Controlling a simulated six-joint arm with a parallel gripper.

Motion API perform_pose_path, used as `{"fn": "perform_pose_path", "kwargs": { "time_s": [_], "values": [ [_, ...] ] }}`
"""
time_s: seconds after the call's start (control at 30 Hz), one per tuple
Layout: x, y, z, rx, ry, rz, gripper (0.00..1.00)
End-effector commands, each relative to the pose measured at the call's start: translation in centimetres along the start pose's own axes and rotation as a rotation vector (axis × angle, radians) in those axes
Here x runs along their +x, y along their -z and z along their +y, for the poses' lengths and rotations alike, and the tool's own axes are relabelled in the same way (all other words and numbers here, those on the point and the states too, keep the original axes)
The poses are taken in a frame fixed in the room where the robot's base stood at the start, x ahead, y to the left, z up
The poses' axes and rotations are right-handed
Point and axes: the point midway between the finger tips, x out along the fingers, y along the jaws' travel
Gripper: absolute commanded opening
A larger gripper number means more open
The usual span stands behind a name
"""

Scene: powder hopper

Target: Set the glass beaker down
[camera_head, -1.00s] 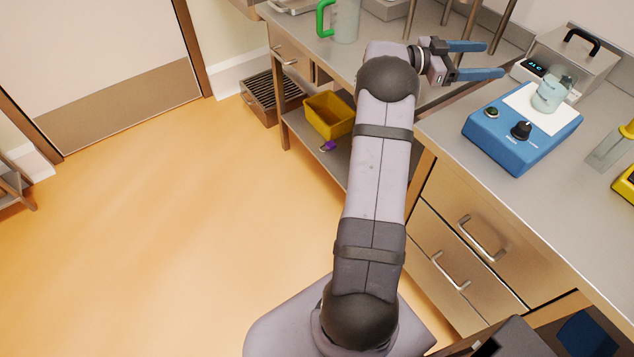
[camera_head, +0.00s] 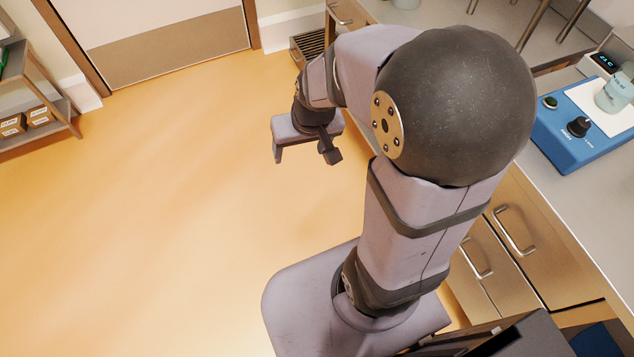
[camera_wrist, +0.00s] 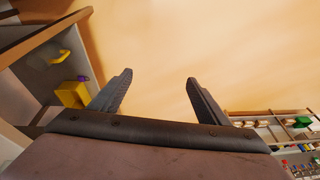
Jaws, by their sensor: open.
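The glass beaker (camera_head: 614,95) stands upright at the right edge of the head view, with pale blue-grey contents. It sits on the white top plate of the blue stirrer (camera_head: 575,140), which is on the grey bench. My gripper (camera_head: 304,157) is far to the left of the beaker, over open floor beyond the bench edge, pointing down. Its two fingers are apart with nothing between them. The wrist view also shows the open, empty fingers (camera_wrist: 159,76) against bare orange floor. The beaker is not in the wrist view.
A device with a lit display (camera_head: 605,62) stands behind the stirrer. Drawers with handles (camera_head: 515,230) are under the bench. A shelf with boxes (camera_head: 38,115) is at the far left. The wrist view shows a yellow bin (camera_wrist: 72,94) at left and a stocked rack (camera_wrist: 285,130) at right. The floor between is clear.

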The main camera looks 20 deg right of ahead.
Motion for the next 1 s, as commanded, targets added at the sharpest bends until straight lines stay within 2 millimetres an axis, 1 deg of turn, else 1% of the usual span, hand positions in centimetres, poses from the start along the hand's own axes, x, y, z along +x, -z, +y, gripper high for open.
{"fn": "perform_pose_path", "kwargs": {
  "time_s": [0.03, 0.1, 0.2, 0.3, 0.4, 0.63, 0.73, 0.87, 1.0],
  "values": [
    [-0.3, -2.8, -0.4, -0.033, -0.008, -0.067, 0.70],
    [-0.6, -6.0, -0.3, -0.066, -0.026, -0.149, 0.70],
    [-1.1, -9.2, 0.0, -0.097, -0.050, -0.229, 0.70],
    [-1.4, -10.7, 0.3, -0.112, -0.065, -0.270, 0.70],
    [-1.5, -11.1, 0.4, -0.115, -0.070, -0.281, 0.70],
    [-1.5, -11.1, 0.4, -0.114, -0.069, -0.280, 0.70],
    [-1.9, -10.9, 0.3, -0.114, -0.068, -0.280, 0.70],
    [-3.5, -10.4, 0.2, -0.114, -0.068, -0.279, 0.70],
    [-6.0, -9.7, 0.0, -0.114, -0.068, -0.279, 0.70]
  ]
}}
